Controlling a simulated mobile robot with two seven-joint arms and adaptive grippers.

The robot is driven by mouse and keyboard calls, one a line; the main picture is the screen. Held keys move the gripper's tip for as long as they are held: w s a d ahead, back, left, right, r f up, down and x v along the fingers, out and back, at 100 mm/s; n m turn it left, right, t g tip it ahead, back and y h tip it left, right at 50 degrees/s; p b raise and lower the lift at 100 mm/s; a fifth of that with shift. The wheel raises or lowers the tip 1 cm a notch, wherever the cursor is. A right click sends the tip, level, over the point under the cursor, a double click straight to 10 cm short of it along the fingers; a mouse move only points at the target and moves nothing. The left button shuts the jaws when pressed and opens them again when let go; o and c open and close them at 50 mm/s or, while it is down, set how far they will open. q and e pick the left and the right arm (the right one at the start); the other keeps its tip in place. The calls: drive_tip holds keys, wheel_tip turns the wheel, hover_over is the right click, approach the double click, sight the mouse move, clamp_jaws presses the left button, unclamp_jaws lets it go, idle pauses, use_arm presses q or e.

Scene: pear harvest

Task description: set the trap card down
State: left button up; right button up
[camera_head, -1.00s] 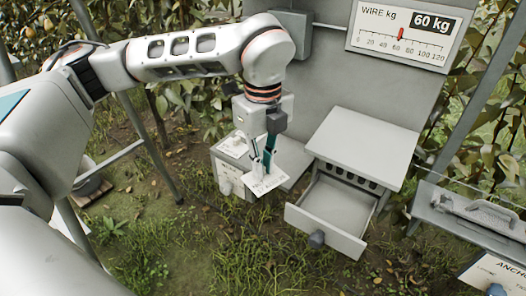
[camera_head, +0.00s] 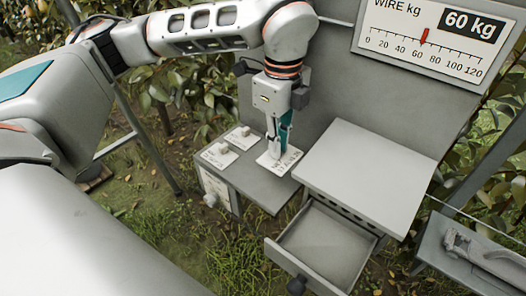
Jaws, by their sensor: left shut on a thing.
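The trap card (camera_head: 290,157) is a small white card with dark print, partly hidden by my fingers. It is over the right part of the low grey shelf (camera_head: 270,195), beside the grey cabinet. I cannot tell whether it touches the shelf top. My left gripper (camera_head: 279,150) points down and is shut on the card. My right gripper is not in view.
Two white cards with small knobs, one of them a label card (camera_head: 219,154), lie on the shelf's left part. The grey cabinet (camera_head: 365,175) stands close on the right, its drawer (camera_head: 325,245) pulled open. A wire gauge board (camera_head: 430,40) reads 60 kg. A grey tray (camera_head: 470,250) is at the right.

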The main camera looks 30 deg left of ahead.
use_arm(q)
hover_over(276, 184)
wheel_tip(276, 184, down, 6)
drive_tip(key=shift+s+r, duration=0.1)
wheel_tip(276, 184, down, 3)
drive_tip(key=shift+f, duration=0.55)
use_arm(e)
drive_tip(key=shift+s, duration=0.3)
use_arm(q)
drive_tip(key=shift+f, duration=0.15)
drive_tip(key=o, duration=0.7)
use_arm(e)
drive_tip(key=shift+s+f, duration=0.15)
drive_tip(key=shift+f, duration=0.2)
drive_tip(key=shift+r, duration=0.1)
